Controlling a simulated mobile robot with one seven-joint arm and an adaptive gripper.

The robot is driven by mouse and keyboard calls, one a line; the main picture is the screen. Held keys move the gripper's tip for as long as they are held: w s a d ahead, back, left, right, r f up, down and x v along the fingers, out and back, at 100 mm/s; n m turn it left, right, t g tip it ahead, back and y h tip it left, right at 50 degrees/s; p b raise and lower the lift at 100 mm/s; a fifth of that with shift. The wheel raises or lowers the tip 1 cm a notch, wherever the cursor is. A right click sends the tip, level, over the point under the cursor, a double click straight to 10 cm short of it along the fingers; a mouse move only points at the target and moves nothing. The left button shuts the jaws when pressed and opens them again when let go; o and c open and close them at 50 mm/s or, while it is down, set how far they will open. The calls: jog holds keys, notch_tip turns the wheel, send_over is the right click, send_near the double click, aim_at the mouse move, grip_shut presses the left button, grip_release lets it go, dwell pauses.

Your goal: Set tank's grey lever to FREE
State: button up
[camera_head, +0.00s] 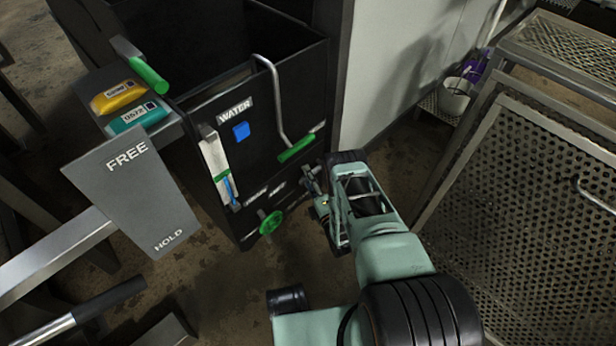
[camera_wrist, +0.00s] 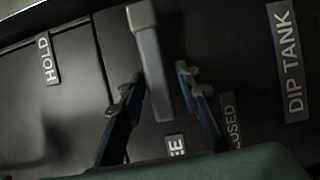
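The grey lever (camera_wrist: 150,60) shows in the wrist view against the dark tank panel, a pale bar reaching down between my fingers. My gripper (camera_wrist: 160,80) is open around it, with one finger on each side and visible gaps. A label ending in "EE" (camera_wrist: 175,145) lies just below the lever's lower end, partly hidden. A HOLD label (camera_wrist: 46,58) is at upper left and a DIP TANK label (camera_wrist: 288,60) at right. In the head view my gripper (camera_head: 312,185) is at the right side of the black tank (camera_head: 290,100); the lever is not distinguishable there.
A grey FREE/HOLD plate (camera_head: 135,195) and a black-gripped bar (camera_head: 110,298) stand at left. A perforated metal cage (camera_head: 530,170) is at right. Floor between is clear.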

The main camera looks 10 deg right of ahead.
aim_at(304, 149)
jog(key=shift+r, duration=0.1)
notch_tip(304, 149, up, 10)
jog(key=shift+f, duration=0.1)
dwell(0.7)
